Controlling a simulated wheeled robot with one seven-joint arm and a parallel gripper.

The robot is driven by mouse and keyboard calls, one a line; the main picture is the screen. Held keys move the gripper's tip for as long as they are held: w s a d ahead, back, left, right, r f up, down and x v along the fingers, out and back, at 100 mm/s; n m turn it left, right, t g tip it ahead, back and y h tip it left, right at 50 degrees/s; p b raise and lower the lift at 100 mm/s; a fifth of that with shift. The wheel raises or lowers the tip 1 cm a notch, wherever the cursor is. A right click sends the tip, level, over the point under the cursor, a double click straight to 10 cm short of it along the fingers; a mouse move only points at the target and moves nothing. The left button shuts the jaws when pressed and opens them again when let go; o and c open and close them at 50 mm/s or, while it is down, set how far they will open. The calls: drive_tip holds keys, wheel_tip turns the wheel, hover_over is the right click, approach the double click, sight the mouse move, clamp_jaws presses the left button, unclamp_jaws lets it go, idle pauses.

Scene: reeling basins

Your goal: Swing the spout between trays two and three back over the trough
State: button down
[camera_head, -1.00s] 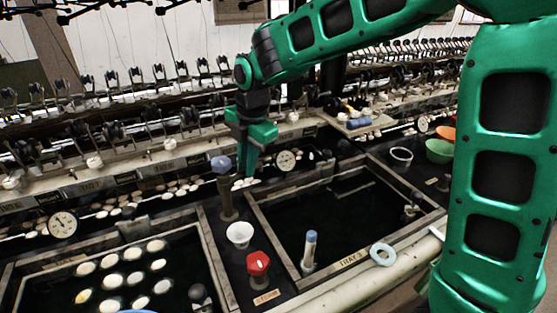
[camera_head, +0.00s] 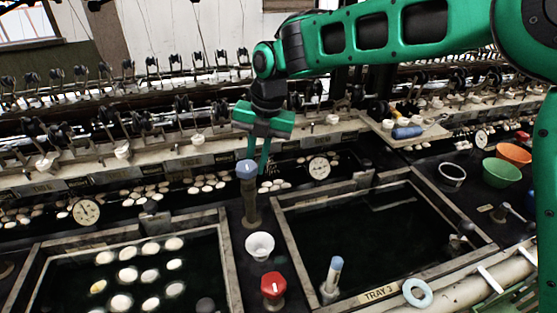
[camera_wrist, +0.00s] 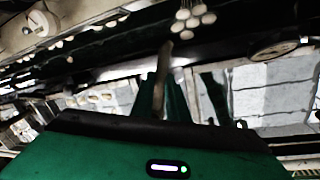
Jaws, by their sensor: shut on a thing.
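The spout (camera_head: 251,207) stands as a brownish post with a blue-grey knob on top, between the cocoon-filled tray two (camera_head: 228,270) on the left and tray three (camera_head: 283,235) on the right. My gripper (camera_head: 264,165) points down just behind and right of the knob. In the wrist view a thin brownish bar (camera_wrist: 163,65), apparently part of the spout, lies between my green fingers (camera_wrist: 164,92), which are shut on it. The exact contact is hidden in the head view. The trough (camera_head: 125,210) runs behind the trays, dark with pale cocoons.
A white cup (camera_head: 260,246) and a red knob (camera_head: 273,287) stand in front of the spout. Dial gauges (camera_head: 319,168) and a reeling frame line the back. Green (camera_head: 501,172) and orange bowls sit at right.

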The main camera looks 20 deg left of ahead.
drive_tip(key=shift+s+a+r+n+g, duration=0.15)
drive_tip(key=shift+a+n, duration=0.55)
drive_tip(key=shift+n, duration=0.4)
drive_tip(key=shift+s+a+n+g, duration=0.15)
drive_tip(key=shift+a+n, duration=0.55)
drive_tip(key=shift+n, duration=0.4)
drive_tip(key=c, duration=1.7)
unclamp_jaws()
drive_tip(key=shift+s, duration=0.15)
drive_tip(key=shift+v, duration=3.7)
